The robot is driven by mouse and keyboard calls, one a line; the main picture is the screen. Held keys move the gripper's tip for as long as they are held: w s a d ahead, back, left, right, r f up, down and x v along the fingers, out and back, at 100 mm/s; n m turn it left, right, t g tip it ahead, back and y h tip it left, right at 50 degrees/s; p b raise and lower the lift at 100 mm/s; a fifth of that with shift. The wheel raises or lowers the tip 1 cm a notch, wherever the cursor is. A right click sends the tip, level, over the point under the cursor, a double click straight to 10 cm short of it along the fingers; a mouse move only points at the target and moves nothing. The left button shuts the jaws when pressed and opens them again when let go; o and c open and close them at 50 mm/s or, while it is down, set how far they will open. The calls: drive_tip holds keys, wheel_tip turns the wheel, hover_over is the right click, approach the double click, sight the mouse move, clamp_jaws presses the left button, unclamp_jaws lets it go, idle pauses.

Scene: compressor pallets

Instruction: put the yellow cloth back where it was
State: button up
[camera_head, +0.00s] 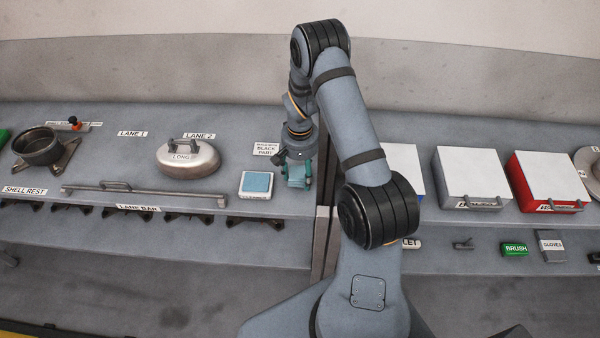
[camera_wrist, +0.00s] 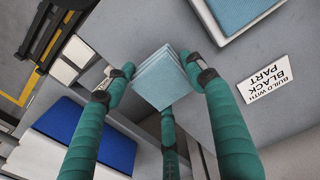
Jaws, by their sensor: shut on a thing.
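No yellow cloth shows in either view. My gripper (camera_head: 297,181), with green-teal fingers, is over the worktop just right of a white tray (camera_head: 246,195) that holds a blue pad or cloth (camera_head: 257,182). In the wrist view, the fingers are closed on a folded light blue cloth (camera_wrist: 160,80), held clear of the surface as far as I can tell. The white tray's edge (camera_wrist: 213,32) and its blue pad (camera_wrist: 236,10) show at the top right of the wrist view. My fingers partly hide the held cloth in the head view.
A sign reading "build with black part" (camera_head: 265,149) lies behind the tray. A metal shell marked "long" (camera_head: 188,158) and a lane bar (camera_head: 140,194) are to the left. White-topped boxes, one grey (camera_head: 474,172) and one red (camera_head: 548,180), stand right of my arm.

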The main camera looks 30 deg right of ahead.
sight(300, 171)
drive_tip(key=shift+f, duration=0.5)
drive_tip(key=shift+f, duration=0.2)
drive_tip(key=o, duration=1.1)
drive_tip(key=shift+r, duration=0.3)
drive_tip(key=shift+w+r, duration=0.1)
drive_tip(key=shift+r, duration=0.1)
wheel_tip(300, 171, up, 12)
drive_tip(key=b, duration=0.3)
drive_tip(key=shift+f, duration=0.25)
